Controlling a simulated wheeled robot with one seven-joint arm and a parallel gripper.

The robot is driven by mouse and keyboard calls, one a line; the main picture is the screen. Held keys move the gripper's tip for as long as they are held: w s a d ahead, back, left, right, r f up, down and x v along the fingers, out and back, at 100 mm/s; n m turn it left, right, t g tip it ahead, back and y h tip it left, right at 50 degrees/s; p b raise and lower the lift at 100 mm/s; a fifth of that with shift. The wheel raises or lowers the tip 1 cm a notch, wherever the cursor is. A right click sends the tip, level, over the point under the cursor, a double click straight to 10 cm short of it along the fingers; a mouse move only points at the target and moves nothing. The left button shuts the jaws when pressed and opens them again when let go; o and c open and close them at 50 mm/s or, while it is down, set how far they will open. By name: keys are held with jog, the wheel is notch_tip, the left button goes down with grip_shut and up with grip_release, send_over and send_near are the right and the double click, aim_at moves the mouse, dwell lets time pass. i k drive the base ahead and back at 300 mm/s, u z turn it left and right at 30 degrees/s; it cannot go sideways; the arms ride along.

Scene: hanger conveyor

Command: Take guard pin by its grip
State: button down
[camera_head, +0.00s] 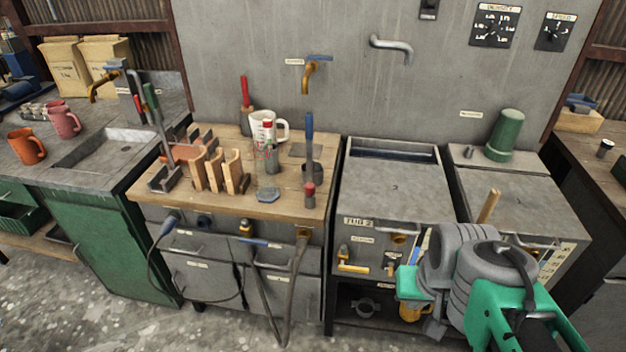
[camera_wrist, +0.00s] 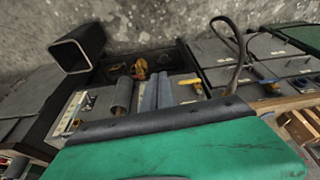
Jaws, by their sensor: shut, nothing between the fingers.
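I cannot tell for certain which part is the guard pin. A yellow handle (camera_head: 353,268) sits on the front of the grey cabinet, left of my gripper, with a smaller yellow-and-dark fitting (camera_head: 343,251) above it. A wooden stick (camera_head: 488,206) stands up at the front of the right-hand cabinet, above my arm. My gripper (camera_head: 422,298) is in front of the cabinets at the lower right, shut and empty, its fingertips hard to make out. The wrist view shows a large green part of my arm and, beyond it, a yellow piece (camera_wrist: 139,70).
The grey cabinet's top (camera_head: 395,190) is mostly bare. A green cup-shaped object (camera_head: 504,136) stands upside down on the right cabinet. A wooden bench (camera_head: 290,207) at left holds tools, a white mug (camera_head: 266,126) and wooden racks. Hoses hang at its front. The concrete floor is open.

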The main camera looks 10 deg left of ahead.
aim_at(310, 188)
jog(key=u, duration=0.35)
jog(key=k, duration=0.5)
jog(key=u, duration=1.4)
jog(key=i, duration=0.95)
jog(key=z, duration=0.55)
jog(key=i, duration=1.2)
jog(key=z, duration=0.3)
